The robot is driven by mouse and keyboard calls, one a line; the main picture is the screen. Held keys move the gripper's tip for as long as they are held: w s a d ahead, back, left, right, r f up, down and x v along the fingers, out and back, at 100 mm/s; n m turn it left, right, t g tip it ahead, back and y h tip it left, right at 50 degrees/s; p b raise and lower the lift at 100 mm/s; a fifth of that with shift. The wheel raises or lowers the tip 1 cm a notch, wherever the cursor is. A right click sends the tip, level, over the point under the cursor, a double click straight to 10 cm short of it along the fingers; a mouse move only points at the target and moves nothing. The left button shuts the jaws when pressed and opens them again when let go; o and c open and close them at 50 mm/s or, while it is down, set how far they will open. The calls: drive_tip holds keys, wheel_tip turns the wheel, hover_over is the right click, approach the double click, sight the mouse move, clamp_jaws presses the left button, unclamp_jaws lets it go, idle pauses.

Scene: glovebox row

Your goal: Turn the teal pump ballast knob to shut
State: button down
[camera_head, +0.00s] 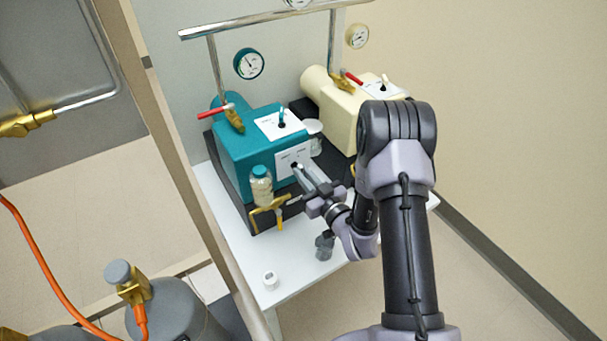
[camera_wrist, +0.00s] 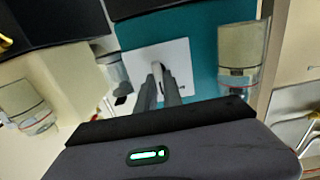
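The teal pump (camera_head: 235,153) stands on a dark base on a white table. A white plate (camera_head: 287,161) on its front carries a small dark ballast knob (camera_head: 294,165). My gripper (camera_head: 301,171) reaches this plate from the front right, its fingertips at the knob. In the wrist view, the two fingers (camera_wrist: 159,76) run close together toward the white plate (camera_wrist: 180,57) on the teal face. A narrow grey piece shows between their tips. The fingers largely cover the knob, so its angle and any firm contact are unclear.
A cream pump (camera_head: 333,103) stands right of the teal one. A glass jar (camera_head: 261,186) and a brass valve (camera_head: 268,209) are left of my gripper. A small white cap (camera_head: 270,280) sits on the white table (camera_head: 252,254). A wooden post (camera_head: 190,190) stands at left.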

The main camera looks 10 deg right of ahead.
drive_tip(key=shift+n, duration=0.4)
drive_tip(key=shift+a+f+n, duration=0.1)
drive_tip(key=shift+a+n, duration=0.1)
drive_tip(key=shift+n, duration=2.3)
drive_tip(key=shift+s, duration=0.1)
drive_tip(key=c, duration=1.5)
unclamp_jaws()
drive_tip(key=p+v, duration=0.4)
drive_tip(key=v, duration=1.3)
drive_tip(key=shift+s, duration=0.15)
